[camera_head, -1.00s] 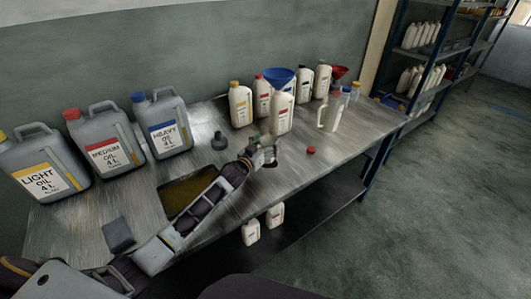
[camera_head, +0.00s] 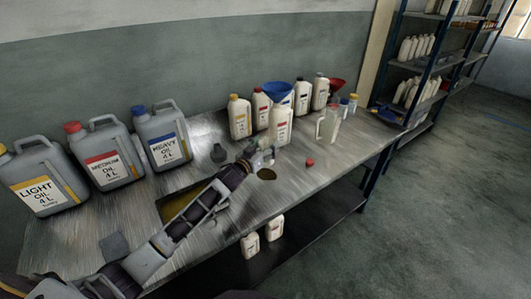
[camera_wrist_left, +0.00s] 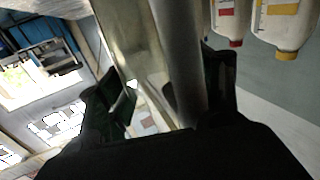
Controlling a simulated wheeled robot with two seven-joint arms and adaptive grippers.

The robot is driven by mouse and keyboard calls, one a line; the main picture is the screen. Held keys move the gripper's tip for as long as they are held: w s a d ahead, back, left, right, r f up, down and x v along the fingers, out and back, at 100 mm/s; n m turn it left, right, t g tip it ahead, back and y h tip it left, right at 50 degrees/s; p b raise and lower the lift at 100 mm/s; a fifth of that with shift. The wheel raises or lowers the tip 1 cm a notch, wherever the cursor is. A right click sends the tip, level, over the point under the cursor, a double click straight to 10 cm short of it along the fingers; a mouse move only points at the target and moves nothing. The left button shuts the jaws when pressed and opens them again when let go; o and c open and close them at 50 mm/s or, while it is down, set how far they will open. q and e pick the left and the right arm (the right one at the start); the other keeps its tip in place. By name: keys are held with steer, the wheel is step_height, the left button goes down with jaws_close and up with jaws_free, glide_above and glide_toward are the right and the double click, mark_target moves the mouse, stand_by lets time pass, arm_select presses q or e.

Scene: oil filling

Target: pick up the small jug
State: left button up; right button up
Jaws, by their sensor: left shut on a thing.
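The small jug (camera_head: 265,158), a pale translucent vessel, is at my left gripper (camera_head: 257,156) above the middle of the table. In the left wrist view my left gripper (camera_wrist_left: 168,100) is shut on its grey upright handle, and the clear body (camera_wrist_left: 133,40) is beside it. The gripper hides part of the jug in the head view, so I cannot tell its contents. A larger translucent jug (camera_head: 328,125) with a handle stands farther right on the table. My right gripper is not in view.
Large grey oil canisters (camera_head: 105,155) stand at the left on the metal table (camera_head: 300,185). White bottles (camera_head: 280,128) and a blue funnel (camera_head: 277,93) are just behind the gripper. A red cap (camera_head: 310,162) lies to the right. The table has a dark round opening (camera_head: 267,175).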

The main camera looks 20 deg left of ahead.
arm_select(q)
steer(key=shift+r, duration=2.45)
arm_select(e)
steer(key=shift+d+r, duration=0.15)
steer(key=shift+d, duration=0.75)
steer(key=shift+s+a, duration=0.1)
